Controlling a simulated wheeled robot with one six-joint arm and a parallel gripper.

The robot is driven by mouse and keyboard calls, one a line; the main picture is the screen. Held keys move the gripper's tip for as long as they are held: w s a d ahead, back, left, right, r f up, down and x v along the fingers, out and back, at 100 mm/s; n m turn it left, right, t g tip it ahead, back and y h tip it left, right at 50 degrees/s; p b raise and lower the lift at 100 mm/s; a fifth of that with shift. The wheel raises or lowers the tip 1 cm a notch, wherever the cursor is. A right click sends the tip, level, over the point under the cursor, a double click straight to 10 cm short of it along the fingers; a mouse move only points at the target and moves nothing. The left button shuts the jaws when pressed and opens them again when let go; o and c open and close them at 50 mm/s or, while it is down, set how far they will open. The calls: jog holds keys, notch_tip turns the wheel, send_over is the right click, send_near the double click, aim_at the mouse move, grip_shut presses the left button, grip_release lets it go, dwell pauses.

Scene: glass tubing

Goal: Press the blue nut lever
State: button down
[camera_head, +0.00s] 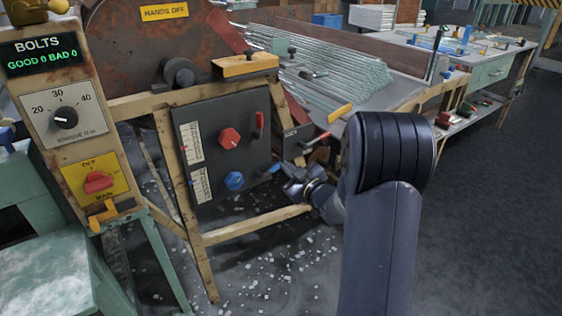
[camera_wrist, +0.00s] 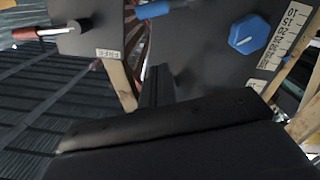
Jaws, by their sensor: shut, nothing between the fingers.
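The blue lever (camera_head: 273,168) sticks out at the lower right of a dark control panel (camera_head: 207,150). In the wrist view a blue handle (camera_wrist: 158,9) shows at the top edge, partly cut off. My gripper (camera_head: 287,178) is just right of the blue lever in the head view, very close to it. I cannot tell whether they touch. In the wrist view my shut fingers (camera_wrist: 157,86) point up toward the panel area, below the blue handle, with nothing between them.
The panel has a blue knob (camera_head: 234,180), a red knob (camera_head: 229,138) and a red lever (camera_head: 259,122). A second red-handled lever (camera_head: 316,140) is on a small box to the right. A wooden frame (camera_head: 250,224) surrounds the panel. Floor to the right is clear.

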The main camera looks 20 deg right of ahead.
jog(key=shift+v, duration=2.3)
jog(key=shift+w, duration=0.1)
jog(key=r+b+x, duration=0.1)
jog(key=x, duration=0.8)
jog(key=a+f+n+b, duration=0.2)
jog(key=a+n+b, duration=0.2)
jog(key=n, duration=0.7)
jog(key=shift+a+f+n+t, duration=0.35)
jog(key=shift+a+n+t, duration=0.05)
jog(key=shift+a, duration=0.4)
jog(key=shift+d, duration=0.1)
